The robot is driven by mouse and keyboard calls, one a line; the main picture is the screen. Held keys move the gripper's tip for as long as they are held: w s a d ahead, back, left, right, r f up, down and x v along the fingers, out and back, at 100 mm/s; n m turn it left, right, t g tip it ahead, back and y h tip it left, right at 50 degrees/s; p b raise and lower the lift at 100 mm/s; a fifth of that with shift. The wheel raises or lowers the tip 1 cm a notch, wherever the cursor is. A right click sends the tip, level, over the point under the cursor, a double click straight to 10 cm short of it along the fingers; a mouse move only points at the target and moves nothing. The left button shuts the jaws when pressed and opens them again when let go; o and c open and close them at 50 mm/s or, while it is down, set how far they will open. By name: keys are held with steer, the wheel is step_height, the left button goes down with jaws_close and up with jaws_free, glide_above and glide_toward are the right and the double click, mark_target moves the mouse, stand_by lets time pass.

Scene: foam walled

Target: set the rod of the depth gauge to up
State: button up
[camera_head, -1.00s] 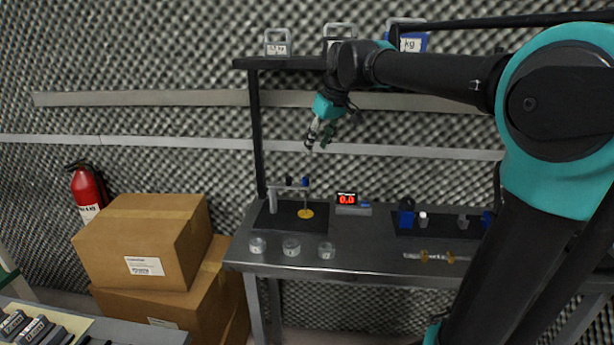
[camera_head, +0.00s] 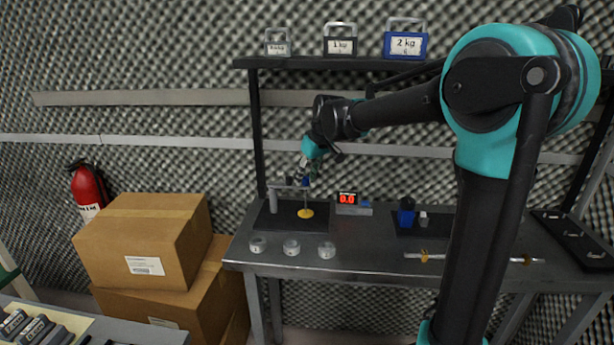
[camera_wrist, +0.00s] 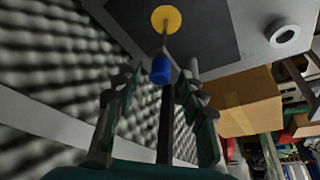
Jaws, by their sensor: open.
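The depth gauge stands on a dark mat (camera_head: 290,222) at the left of the bench, with a grey post and crossarm (camera_head: 273,200). Its thin rod (camera_head: 307,200) is upright, with a yellow disc (camera_head: 306,213) at its lower end close to the mat. A blue knob (camera_head: 305,182) tops the rod. My gripper (camera_head: 304,165) is just above the knob, pointing down. In the wrist view, the blue knob (camera_wrist: 161,70) appears between the tips of my open gripper (camera_wrist: 155,82), and the yellow disc (camera_wrist: 166,18) lies beyond. I cannot tell whether the fingers touch the knob.
A red digital display (camera_head: 347,199) reading 0.0 stands right of the gauge. Several clear round pieces (camera_head: 291,247) lie along the front edge. A shelf (camera_head: 340,60) with weights is above. Cardboard boxes (camera_head: 140,240) stand left of the bench.

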steer(key=shift+c, duration=0.5)
jaws_close()
steer(key=shift+r, duration=3.15)
steer(key=shift+w, duration=0.1)
steer(key=shift+o, duration=0.5)
jaws_free()
